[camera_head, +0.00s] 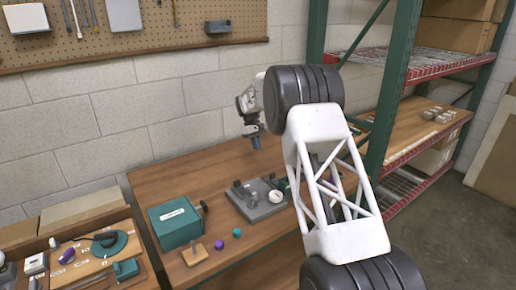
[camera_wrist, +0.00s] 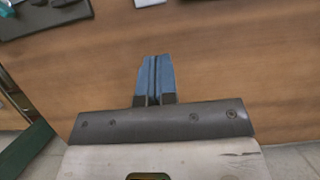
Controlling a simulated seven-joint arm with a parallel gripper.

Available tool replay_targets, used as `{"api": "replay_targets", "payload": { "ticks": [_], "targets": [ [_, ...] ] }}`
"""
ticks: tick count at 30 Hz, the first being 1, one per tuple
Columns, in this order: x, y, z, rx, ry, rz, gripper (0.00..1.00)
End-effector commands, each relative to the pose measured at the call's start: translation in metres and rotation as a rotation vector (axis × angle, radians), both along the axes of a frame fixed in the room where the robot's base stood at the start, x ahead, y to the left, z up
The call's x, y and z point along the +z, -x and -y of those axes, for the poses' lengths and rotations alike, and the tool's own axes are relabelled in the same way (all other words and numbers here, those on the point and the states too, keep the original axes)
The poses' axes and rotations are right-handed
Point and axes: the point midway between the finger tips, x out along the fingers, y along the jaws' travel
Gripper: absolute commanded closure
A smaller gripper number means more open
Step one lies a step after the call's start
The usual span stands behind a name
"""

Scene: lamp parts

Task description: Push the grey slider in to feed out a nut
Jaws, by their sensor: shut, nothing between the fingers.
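A teal box (camera_head: 176,222) with a white label stands on the wooden table in the head view. A dark grey knob on a short rod (camera_head: 204,206) sticks out of its right side; it looks like the slider, but this is too small to be sure. No nut can be made out. My gripper (camera_head: 255,143) hangs above the back of the table, well apart from the box and to its upper right. In the wrist view its blue fingers (camera_wrist: 155,60) are together, with nothing between them, over bare wood.
A grey fixture plate (camera_head: 262,209) with upright parts and a round dial (camera_head: 277,196) lies right of the box. Purple (camera_head: 219,245) and teal (camera_head: 237,232) pieces and a wooden block (camera_head: 195,256) lie in front. A green shelf post (camera_head: 392,90) stands right. The table's back is clear.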

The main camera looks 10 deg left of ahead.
Motion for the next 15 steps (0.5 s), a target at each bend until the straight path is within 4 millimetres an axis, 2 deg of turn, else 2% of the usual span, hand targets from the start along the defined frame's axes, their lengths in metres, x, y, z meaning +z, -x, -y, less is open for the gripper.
{"api": "replay_targets", "payload": {
  "ticks": [15],
  "targets": [
    [-0.068, 0.019, 0.019, 0.0, 0.001, -0.001, 1.0]
  ]
}}
